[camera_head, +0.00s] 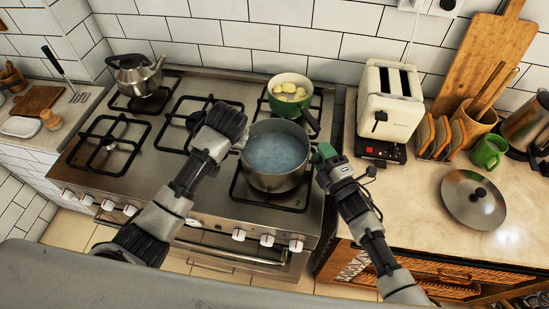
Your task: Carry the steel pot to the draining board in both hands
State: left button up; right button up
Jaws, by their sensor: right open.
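The steel pot (272,181) stands upright on the front right burner of the stove, with bluish water in it. My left gripper (240,143) is at the pot's left side, by its rim. The wrist hides its fingers, so I cannot tell whether they are open or touch the pot. My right gripper (318,160) is open at the pot's right side, close to the rim. Whether it touches a handle there is not clear. I cannot make out a draining board in this view.
A green pot (301,106) with pale food stands just behind the steel pot. A kettle (138,76) is at the back left burner. On the right counter are a toaster (390,112), toast rack, green mug (487,152) and lid (473,200).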

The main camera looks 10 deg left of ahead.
pick_arm(q)
jog(key=shift+w+f, duration=0.1)
jog(key=shift+f, duration=0.1)
pick_arm(e)
jog(key=shift+w+a, duration=0.15)
jog(key=shift+w, duration=0.05)
pick_arm(q)
jog(key=c, duration=0.4)
pick_arm(e)
jog(key=c, duration=0.4)
pick_arm(q)
grip_shut()
pick_arm(e)
grip_shut()
pick_arm(q)
jog(key=shift+w+r, duration=0.1)
jog(key=shift+r, duration=0.15)
pick_arm(e)
jog(key=shift+r, duration=0.25)
